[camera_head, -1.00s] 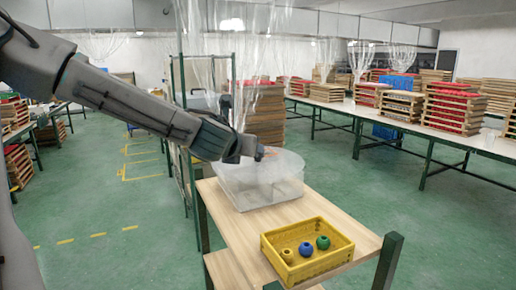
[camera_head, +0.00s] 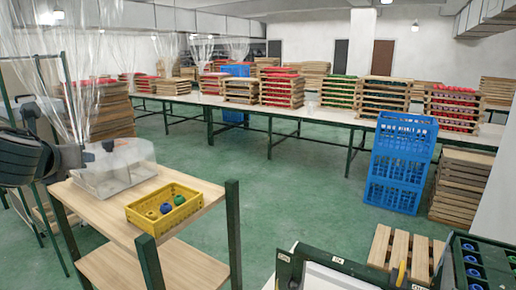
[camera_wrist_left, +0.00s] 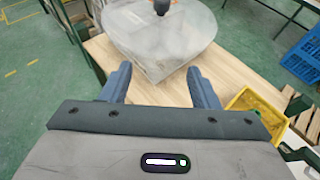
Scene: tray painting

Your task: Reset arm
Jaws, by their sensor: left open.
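My left arm (camera_head: 25,158) enters at the left edge of the head view. My left gripper (camera_wrist_left: 162,84) is open and empty in the left wrist view, its two fingers apart above the wooden table top (camera_wrist_left: 160,92). A clear plastic container (camera_head: 120,172) stands on the table just beyond the fingers; it also shows in the left wrist view (camera_wrist_left: 150,40). A yellow basket (camera_head: 165,218) holds a yellow, a blue and a green piece. The basket lies right of the fingers in the left wrist view (camera_wrist_left: 258,106). My right gripper is not in view.
Blue stacked crates (camera_head: 400,165) and wooden trays (camera_head: 465,188) stand at the right. A long table (camera_head: 345,117) with several tray stacks runs across the back. Dark green posts (camera_head: 233,235) rise at the near table's corners. Green floor (camera_head: 300,185) is open between.

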